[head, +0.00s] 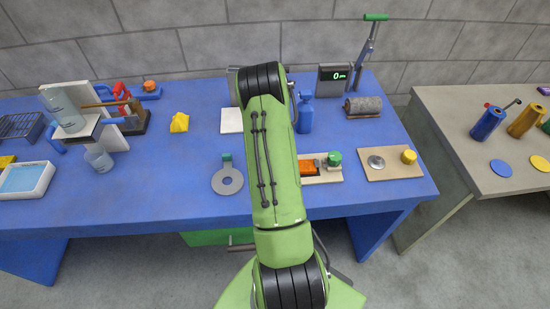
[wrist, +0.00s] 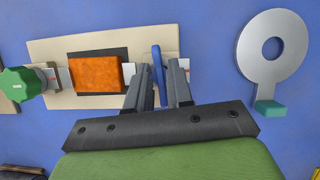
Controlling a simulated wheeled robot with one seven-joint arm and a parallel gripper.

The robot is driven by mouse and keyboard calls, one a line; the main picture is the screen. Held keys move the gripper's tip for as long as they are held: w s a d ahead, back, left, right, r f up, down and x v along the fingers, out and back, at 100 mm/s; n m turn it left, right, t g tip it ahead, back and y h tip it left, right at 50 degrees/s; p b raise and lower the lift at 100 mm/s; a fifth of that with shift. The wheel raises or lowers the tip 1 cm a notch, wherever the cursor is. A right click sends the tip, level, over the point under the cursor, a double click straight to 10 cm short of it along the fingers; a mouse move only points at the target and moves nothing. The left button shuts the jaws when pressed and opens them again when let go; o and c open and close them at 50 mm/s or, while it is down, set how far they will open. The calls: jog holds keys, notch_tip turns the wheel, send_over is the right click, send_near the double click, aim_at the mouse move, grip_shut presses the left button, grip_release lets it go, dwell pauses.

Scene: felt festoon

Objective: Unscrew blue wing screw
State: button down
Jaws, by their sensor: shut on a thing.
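In the wrist view, the blue wing screw (wrist: 156,62) stands at the right end of a beige board (wrist: 60,47). My gripper (wrist: 160,75) has one finger on each side of it and is shut on it. An orange block (wrist: 95,74) sits in a dark recess on the same board, left of the screw. A green knob (wrist: 18,84) is at the board's left end. In the head view my arm hides the screw and gripper; the orange block (head: 307,167) and green knob (head: 334,157) show just right of the arm.
A grey ring with a teal tab (wrist: 267,48) lies apart from the board on the blue table (head: 170,190). A board with a metal disc and yellow knob (head: 409,157) lies to the right. A blue bottle (head: 305,116) stands behind the fixture.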

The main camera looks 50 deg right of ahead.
jog(key=c, duration=1.1)
grip_release()
jog(key=shift+o, duration=0.2)
jog(key=p+v, duration=0.2)
jog(key=v, duration=1.3)
jog(key=shift+w+r, duration=0.2)
jog(key=shift+r, duration=0.15)
jog(key=shift+d, duration=0.15)
